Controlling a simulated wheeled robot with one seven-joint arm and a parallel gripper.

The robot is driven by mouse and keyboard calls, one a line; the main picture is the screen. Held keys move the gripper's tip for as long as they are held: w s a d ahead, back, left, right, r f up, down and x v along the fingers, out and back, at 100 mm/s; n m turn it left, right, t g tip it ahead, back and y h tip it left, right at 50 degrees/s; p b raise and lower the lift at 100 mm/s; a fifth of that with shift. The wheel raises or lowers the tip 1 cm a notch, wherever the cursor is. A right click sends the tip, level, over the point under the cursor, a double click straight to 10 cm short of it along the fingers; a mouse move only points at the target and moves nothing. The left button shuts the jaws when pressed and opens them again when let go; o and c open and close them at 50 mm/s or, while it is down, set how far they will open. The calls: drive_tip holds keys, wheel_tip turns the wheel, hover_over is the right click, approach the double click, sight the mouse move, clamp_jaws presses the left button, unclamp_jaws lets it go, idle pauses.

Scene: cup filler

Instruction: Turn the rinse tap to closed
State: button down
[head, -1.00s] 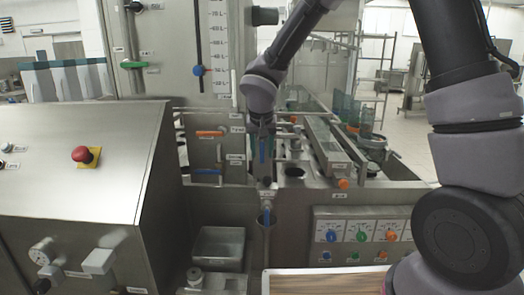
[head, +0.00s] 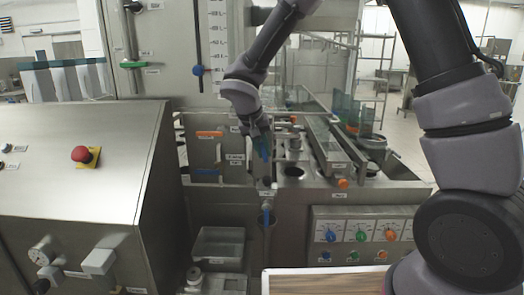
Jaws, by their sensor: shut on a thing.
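My gripper (head: 262,138) points down at the middle of the machine and is shut on a small blue lever (head: 264,154), which stands slightly tilted. The fingers and the arm's end hide most of the lever and its mount. Its label is too small to read, so I cannot confirm by name that it is the rinse tap. Another blue-handled tap (head: 266,214) sits lower on the front panel, apart from my gripper.
An orange handle (head: 210,134) is on the panel left of my gripper. A sloped steel cabinet with a red emergency button (head: 86,154) stands at left. A knob panel (head: 358,238) is at lower right. A steel tray (head: 218,244) sits below.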

drive_tip(key=h, duration=0.3)
drive_tip(key=shift+d+n+h, duration=0.1)
drive_tip(key=shift+n+h, duration=0.2)
drive_tip(key=shift+n, duration=0.1)
drive_tip(key=h, duration=0.3)
drive_tip(key=shift+d+r+n, duration=0.2)
drive_tip(key=shift+r+n, duration=0.05)
drive_tip(key=shift+n, duration=0.15)
drive_tip(key=h, duration=0.2)
drive_tip(key=n+t+h, duration=0.1)
drive_tip(key=shift+d+r+h, duration=0.15)
drive_tip(key=shift+r+h, duration=0.05)
drive_tip(key=shift+h, duration=0.2)
drive_tip(key=shift+d+r+n+t+h, duration=0.1)
drive_tip(key=shift+r+n+t+h, duration=0.2)
drive_tip(key=shift+h, duration=0.6)
drive_tip(key=shift+r+n+t+h, duration=0.15)
drive_tip(key=shift+n+h, duration=0.25)
drive_tip(key=shift+h, duration=0.5)
drive_tip(key=shift+f, duration=0.1)
drive_tip(key=c, duration=0.8)
unclamp_jaws()
